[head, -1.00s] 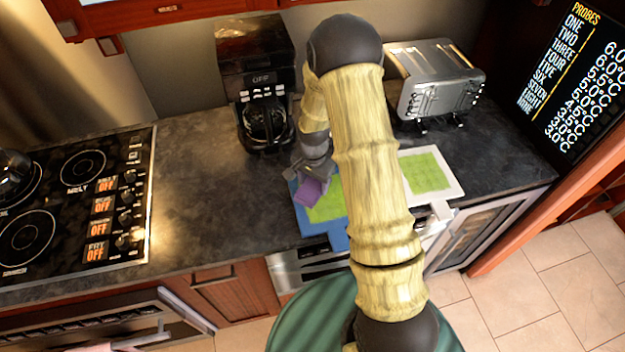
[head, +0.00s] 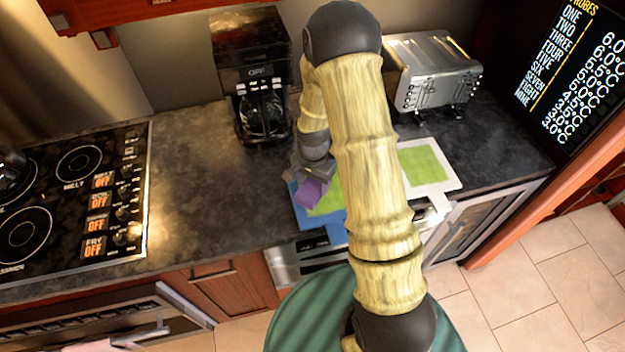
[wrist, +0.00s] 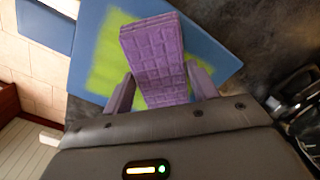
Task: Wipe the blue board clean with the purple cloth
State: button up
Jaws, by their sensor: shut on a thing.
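The blue board (head: 337,231) lies on the dark counter, with a green patch (head: 325,205) on its middle. My arm covers its right part in the head view. My gripper (head: 308,178) is over the board's left side, shut on the purple cloth (head: 312,192). In the wrist view the folded cloth (wrist: 155,55) stands out between the two fingers of my gripper (wrist: 160,92), in front of the blue board (wrist: 205,62) and its green patch (wrist: 103,68). I cannot tell whether the cloth touches the board.
A white-rimmed board (head: 452,178) with a green patch lies to the right. A coffee maker (head: 255,70) and a toaster (head: 432,75) stand behind. A stovetop (head: 75,190) is at left. The counter between stove and board (head: 200,180) is clear.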

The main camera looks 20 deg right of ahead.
aim_at(317, 196)
jog(key=shift+s, duration=1)
jog(key=shift+s, duration=0.1)
jog(key=shift+s+r, duration=0.1)
jog(key=shift+s, duration=0.7)
jog(key=shift+s+b, duration=0.3)
jog(key=shift+s, duration=0.8)
jog(key=shift+s, duration=0.1)
jog(key=shift+s+f+b, duration=0.2)
jog(key=shift+s+b, duration=0.1)
jog(key=shift+s, duration=0.75)
jog(key=shift+d, duration=0.1)
